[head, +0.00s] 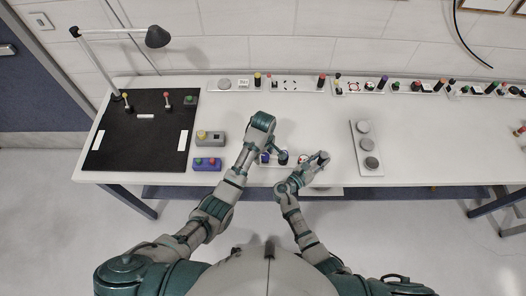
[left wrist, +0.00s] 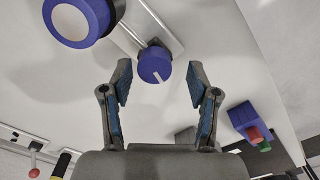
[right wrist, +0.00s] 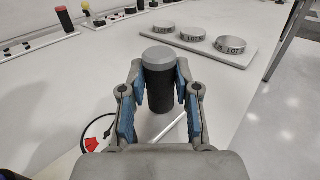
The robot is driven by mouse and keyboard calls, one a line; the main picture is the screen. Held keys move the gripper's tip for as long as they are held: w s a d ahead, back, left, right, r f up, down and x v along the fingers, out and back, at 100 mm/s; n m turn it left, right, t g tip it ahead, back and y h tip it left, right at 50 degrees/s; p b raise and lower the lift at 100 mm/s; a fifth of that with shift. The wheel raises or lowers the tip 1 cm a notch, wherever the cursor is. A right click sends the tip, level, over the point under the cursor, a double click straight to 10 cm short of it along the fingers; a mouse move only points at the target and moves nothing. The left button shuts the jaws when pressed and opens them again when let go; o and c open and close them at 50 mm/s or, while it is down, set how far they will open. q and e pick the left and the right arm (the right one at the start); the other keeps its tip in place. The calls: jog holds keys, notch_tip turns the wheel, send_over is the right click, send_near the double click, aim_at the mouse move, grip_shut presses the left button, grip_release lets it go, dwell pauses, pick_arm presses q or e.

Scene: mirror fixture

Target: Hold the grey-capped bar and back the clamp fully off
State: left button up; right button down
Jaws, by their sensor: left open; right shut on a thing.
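The grey-capped bar (right wrist: 160,88) has a black body and stands upright between the fingers of my right gripper (right wrist: 160,85), which is shut on it. In the head view my right gripper (head: 318,160) is at the table's front edge and mostly hides the bar. My left gripper (left wrist: 158,78) is open. A blue knob with a white line (left wrist: 155,66) lies just ahead, between its fingertips, on a metal rod over a light plate. A larger blue-rimmed white disc (left wrist: 75,22) is at upper left. Which part is the clamp is not clear.
A plate with several grey discs (head: 381,160) lies right of my right gripper. A yellow-button box (head: 211,138) and a blue button box (head: 207,164) stand left of my left arm. A black mat (head: 140,155) lies at far left. Bars with small parts line the back.

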aim_at(263, 155)
pick_arm(q)
notch_tip(263, 155, up, 12)
dwell(0.6)
